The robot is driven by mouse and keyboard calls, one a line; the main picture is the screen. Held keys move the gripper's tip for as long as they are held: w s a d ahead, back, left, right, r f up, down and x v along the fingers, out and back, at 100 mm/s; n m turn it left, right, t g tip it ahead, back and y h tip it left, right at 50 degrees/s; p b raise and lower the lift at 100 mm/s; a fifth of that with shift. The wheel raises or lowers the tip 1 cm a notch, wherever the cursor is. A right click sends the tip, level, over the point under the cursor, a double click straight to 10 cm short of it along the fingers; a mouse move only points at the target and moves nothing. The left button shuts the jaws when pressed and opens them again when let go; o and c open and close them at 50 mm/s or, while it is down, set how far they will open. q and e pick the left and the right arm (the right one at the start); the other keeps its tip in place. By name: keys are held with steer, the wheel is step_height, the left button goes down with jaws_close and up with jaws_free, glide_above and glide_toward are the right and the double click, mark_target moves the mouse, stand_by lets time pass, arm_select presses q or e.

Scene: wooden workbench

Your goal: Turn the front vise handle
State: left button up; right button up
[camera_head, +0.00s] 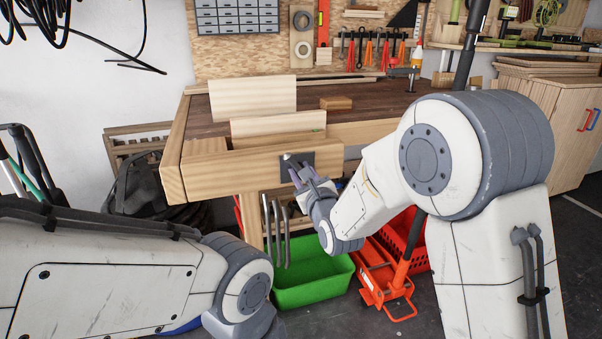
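The front vise shows as a thick wooden jaw (215,172) on the front of the wooden workbench (360,132). A dark metal plate (304,158) is on its right part, with a small pale metal end at the plate. My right gripper (297,169) is at this plate, with its fingers pointing up and left at the metal end. The fingers cover most of the handle area, so I cannot tell whether they touch or grip the handle. My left arm lies across the lower left, and its gripper is not visible.
Light boards (252,97) stand on the bench behind the vise. Several grey bars (277,232) hang below the jaw. A green bin (312,284), an orange jack (384,283) and a red crate (405,235) are on the floor beneath. A black bag (137,187) sits left of the bench.

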steer(key=o, duration=0.4)
steer(key=shift+f, duration=0.1)
steer(key=shift+c, duration=0.2)
steer(key=shift+s, duration=0.1)
steer(key=v, duration=1)
steer(key=shift+p, duration=0.35)
steer(key=shift+s+d, duration=0.1)
steer(key=shift+s, duration=0.05)
